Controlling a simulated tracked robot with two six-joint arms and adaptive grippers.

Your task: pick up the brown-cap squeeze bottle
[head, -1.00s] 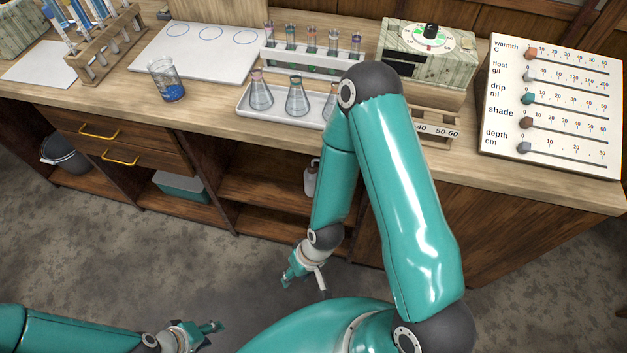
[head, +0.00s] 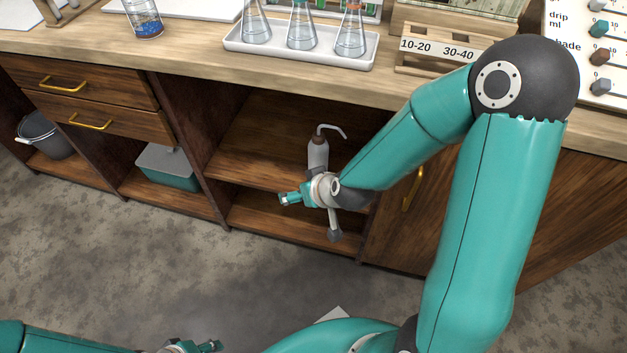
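A squeeze bottle (head: 318,153) with a bent pale spout stands upright on the open shelf under the bench. Its cap, at the base of the spout, looks dull brownish grey. My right gripper (head: 288,199) is in front of that shelf, just below and left of the bottle, pointing left. My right wrist hides the bottle's lower part. I cannot tell if they touch, or whether the fingers are open. My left gripper (head: 210,346) is low at the bottom edge, over the floor and far from the bottle, mostly cut off.
The shelf opening has wooden side walls (head: 205,130) and a benchtop (head: 200,62) above. On top stand a tray of flasks (head: 300,58), a beaker (head: 146,20) and a labelled rack (head: 440,50). A teal bin (head: 168,170) and a bucket (head: 45,137) sit left.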

